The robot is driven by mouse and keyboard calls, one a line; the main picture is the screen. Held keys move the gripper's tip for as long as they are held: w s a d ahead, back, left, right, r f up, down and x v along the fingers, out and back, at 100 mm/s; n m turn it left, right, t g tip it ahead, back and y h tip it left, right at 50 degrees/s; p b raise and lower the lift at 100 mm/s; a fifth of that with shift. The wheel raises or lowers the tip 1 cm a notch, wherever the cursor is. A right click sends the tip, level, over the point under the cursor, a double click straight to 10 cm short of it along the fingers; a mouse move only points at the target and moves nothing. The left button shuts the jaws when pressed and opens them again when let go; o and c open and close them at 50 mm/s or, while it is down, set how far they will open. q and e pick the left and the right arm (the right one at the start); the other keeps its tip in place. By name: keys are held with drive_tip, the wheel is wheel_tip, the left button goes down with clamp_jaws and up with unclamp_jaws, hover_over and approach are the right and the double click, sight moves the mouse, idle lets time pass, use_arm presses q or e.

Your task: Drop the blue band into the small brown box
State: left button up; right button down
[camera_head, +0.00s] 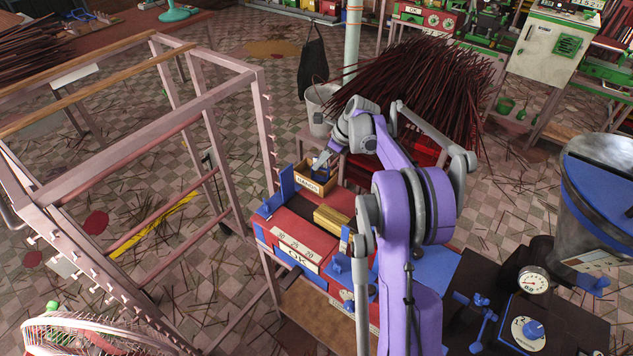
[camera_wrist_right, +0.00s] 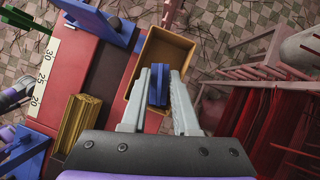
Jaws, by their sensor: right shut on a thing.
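The small brown box (camera_head: 324,186) stands open-topped at the far end of the red bench, with a label on its front. It also shows in the right wrist view (camera_wrist_right: 180,43). My right gripper (camera_head: 322,162) is over the box in the head view. In the right wrist view my right gripper (camera_wrist_right: 162,78) is shut on the blue band (camera_wrist_right: 158,88), which sits between its fingers above the near part of the box opening. Whether the band touches the box I cannot tell. My left gripper is in neither view.
A yellow-brown bundle (camera_wrist_right: 79,122) lies on the red bench (camera_head: 302,234) near the box. Blue upright plates (camera_head: 287,181) stand left of the box. Dark red incense sticks (camera_head: 425,90) fan out behind it. A pinkish metal rack (camera_head: 215,130) stands at left.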

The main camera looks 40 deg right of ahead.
drive_tip(key=shift+f, duration=0.3)
drive_tip(key=c, duration=0.6)
unclamp_jaws()
drive_tip(key=shift+r, duration=0.1)
drive_tip(key=v, duration=1)
drive_tip(key=shift+r, duration=0.3)
drive_tip(key=shift+s, duration=0.15)
